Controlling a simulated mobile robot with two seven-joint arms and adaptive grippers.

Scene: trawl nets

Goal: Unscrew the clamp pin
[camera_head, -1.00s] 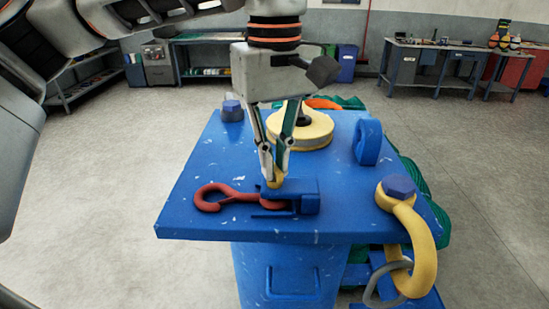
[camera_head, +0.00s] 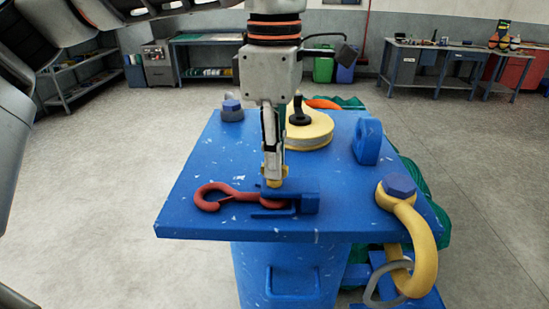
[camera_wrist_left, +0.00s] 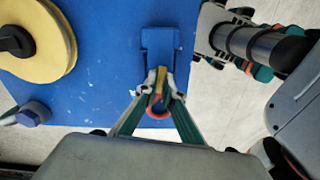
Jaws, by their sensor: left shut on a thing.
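The small yellow clamp pin (camera_head: 274,184) stands at the top of the blue clamp (camera_head: 308,204) on the blue table. It also shows between the fingertips in the left wrist view (camera_wrist_left: 158,98). The red hook (camera_head: 212,188) lies flat with its shank in the clamp. My left gripper (camera_head: 273,176) points straight down from above and is shut on the pin. Its fingers line up one behind the other in the head view, and they partly hide the pin. My right gripper is not in view.
On the blue table (camera_head: 200,222), a yellow disc (camera_head: 318,141) with a black knob lies behind the gripper. A blue eye (camera_head: 367,142) stands to the right. A yellow shackle (camera_head: 422,245) with a blue bolt head hangs at the right edge. The table's front left is clear.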

